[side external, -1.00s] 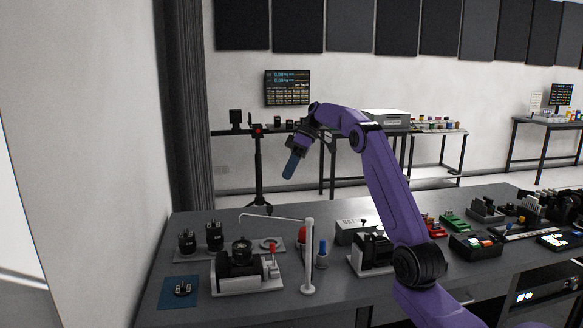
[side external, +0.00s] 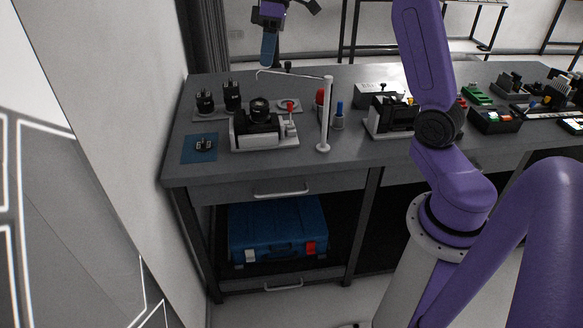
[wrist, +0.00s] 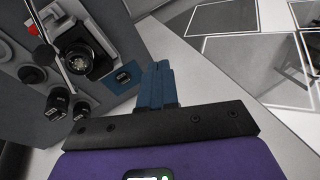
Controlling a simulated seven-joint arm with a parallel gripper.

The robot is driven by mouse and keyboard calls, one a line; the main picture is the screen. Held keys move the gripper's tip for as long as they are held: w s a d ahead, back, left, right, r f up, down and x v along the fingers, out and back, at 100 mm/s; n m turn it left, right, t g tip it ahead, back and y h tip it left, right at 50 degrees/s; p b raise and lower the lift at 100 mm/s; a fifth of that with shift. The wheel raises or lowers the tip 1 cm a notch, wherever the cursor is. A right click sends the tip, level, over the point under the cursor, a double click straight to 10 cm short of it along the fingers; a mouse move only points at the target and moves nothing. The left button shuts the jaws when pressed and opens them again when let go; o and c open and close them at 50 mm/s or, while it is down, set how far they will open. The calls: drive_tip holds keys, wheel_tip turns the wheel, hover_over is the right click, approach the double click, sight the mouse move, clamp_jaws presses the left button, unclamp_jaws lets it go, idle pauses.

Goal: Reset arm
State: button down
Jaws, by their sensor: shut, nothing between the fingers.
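My gripper (side external: 268,48) hangs above the far left part of the workbench, its blue fingers pointing down. In the wrist view its fingers (wrist: 158,85) lie together, shut with nothing between them. It is clear of the bench objects. Below it in the side view is a black device on a light base (side external: 258,130), which also shows at upper left in the wrist view (wrist: 80,50). My upper wrist is partly cut off by the top of the side view.
A thin white post with a bent arm (side external: 325,115) stands right of the device. Black cylindrical parts (side external: 232,95) and a blue mat (side external: 199,148) are at left. Black and coloured parts (side external: 495,120) crowd the right. A blue case (side external: 278,230) sits on the lower shelf.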

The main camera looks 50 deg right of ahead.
drive_tip(key=s+a+f+n+h, duration=0.2)
drive_tip(key=s+a+f, duration=0.2)
drive_tip(key=s+a, duration=0.9)
drive_tip(key=s+d+f+n+h, duration=0.1)
drive_tip(key=s+f+n, duration=0.1)
drive_tip(key=s, duration=0.7)
drive_tip(key=s+d+f+n+t+h, duration=0.1)
drive_tip(key=s+f, duration=0.3)
drive_tip(key=s, duration=0.6)
drive_tip(key=shift+d+f+n, duration=0.3)
drive_tip(key=shift+d+n, duration=0.15)
drive_tip(key=shift+n, duration=0.15)
